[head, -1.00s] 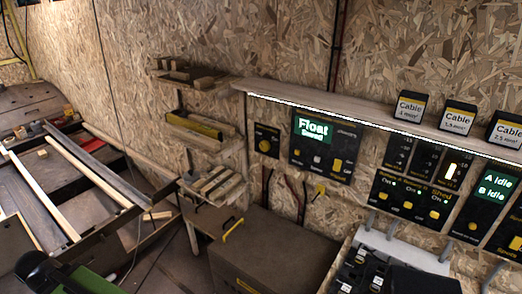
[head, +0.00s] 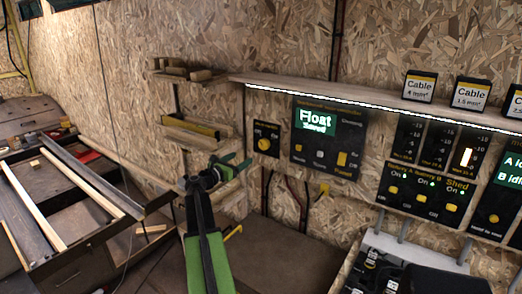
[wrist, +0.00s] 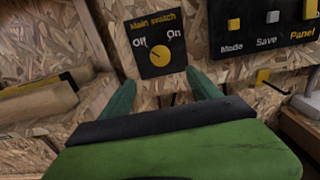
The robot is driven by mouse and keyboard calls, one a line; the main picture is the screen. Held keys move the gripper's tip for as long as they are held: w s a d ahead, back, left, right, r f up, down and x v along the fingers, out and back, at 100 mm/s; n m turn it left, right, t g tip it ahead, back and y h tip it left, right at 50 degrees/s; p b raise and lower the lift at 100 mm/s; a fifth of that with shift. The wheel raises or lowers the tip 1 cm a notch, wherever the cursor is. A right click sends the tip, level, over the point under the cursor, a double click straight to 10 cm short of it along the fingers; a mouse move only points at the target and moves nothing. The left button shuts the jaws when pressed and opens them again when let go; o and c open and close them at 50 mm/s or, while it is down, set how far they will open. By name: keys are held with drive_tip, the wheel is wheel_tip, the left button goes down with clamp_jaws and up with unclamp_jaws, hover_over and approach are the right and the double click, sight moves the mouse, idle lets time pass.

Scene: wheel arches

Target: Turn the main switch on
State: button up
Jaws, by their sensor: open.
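The main switch (head: 265,138) is a black plate with a round yellow knob on the chipboard wall. In the wrist view the main switch (wrist: 157,47) reads "Off" at left and "On" at right. A dark mark shows on the knob, but I cannot tell clearly where it points. My gripper (head: 232,161) is left of and a little below the switch in the head view. In the wrist view my gripper (wrist: 160,78) has its green fingers spread, open and empty, with the knob between and beyond the tips. They appear apart from the plate.
The Float panel (head: 328,140) is right of the switch, under a lit shelf (head: 360,100). Small shelves with wood pieces (head: 190,128) are to the left. A brown chest (head: 280,255) stands below. A yellow hook (wrist: 262,78) is on the wall at lower right.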

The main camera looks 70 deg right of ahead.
sight(262, 145)
drive_tip(key=x, duration=1.6)
drive_tip(key=shift+d, duration=0.3)
